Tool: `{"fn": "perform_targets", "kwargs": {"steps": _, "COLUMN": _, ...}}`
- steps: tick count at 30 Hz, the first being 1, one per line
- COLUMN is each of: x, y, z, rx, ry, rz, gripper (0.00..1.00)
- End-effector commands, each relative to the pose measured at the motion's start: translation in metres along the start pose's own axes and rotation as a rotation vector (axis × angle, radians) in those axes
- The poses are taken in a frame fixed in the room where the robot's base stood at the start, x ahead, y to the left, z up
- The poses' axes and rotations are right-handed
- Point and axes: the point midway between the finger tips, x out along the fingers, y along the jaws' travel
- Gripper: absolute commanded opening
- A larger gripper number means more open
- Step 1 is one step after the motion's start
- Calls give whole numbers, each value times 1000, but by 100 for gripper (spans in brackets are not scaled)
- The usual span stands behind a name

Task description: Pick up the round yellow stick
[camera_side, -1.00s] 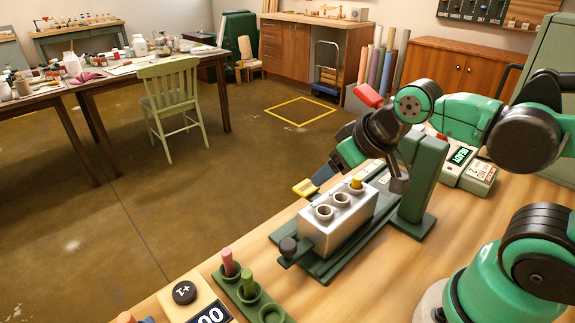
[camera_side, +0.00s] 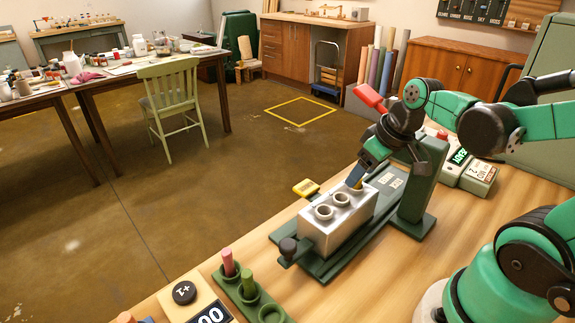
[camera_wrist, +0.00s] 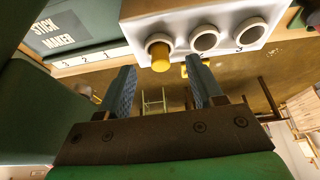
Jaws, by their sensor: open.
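The round yellow stick (camera_wrist: 160,56) stands up out of one end hole of the metal block (camera_wrist: 190,12). In the side view, a bit of the yellow stick (camera_side: 359,186) shows at the block's far-right hole, mostly hidden by a finger. The silver block (camera_side: 337,222) has two other holes with no stick showing. My gripper (camera_side: 354,178) is tilted down right at the stick. In the wrist view, my gripper (camera_wrist: 160,66) is open, with its blue fingers on either side of the stick and a gap to each.
The block sits on a green machine base (camera_side: 318,266) with a green upright (camera_side: 420,185) close on the right. A yellow tab (camera_side: 306,187) lies behind the block. A green holder (camera_side: 247,290) with pink and green sticks is at front left.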

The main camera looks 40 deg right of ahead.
Motion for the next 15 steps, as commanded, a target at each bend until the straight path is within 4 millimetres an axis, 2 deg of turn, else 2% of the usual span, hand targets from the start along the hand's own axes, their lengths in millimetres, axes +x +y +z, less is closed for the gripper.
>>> {"fn": "perform_targets", "kwargs": {"steps": 6, "x": 8, "y": 0, "z": 0, "rx": 1, "ry": 1, "rz": 0, "gripper": 60}}
{"fn": "perform_targets", "kwargs": {"steps": 14, "x": 8, "y": 0, "z": 0, "rx": 1, "ry": 1, "rz": 0, "gripper": 60}}
{"fn": "perform_targets", "kwargs": {"steps": 15, "x": 8, "y": 0, "z": 0, "rx": 1, "ry": 1, "rz": 0, "gripper": 48}}
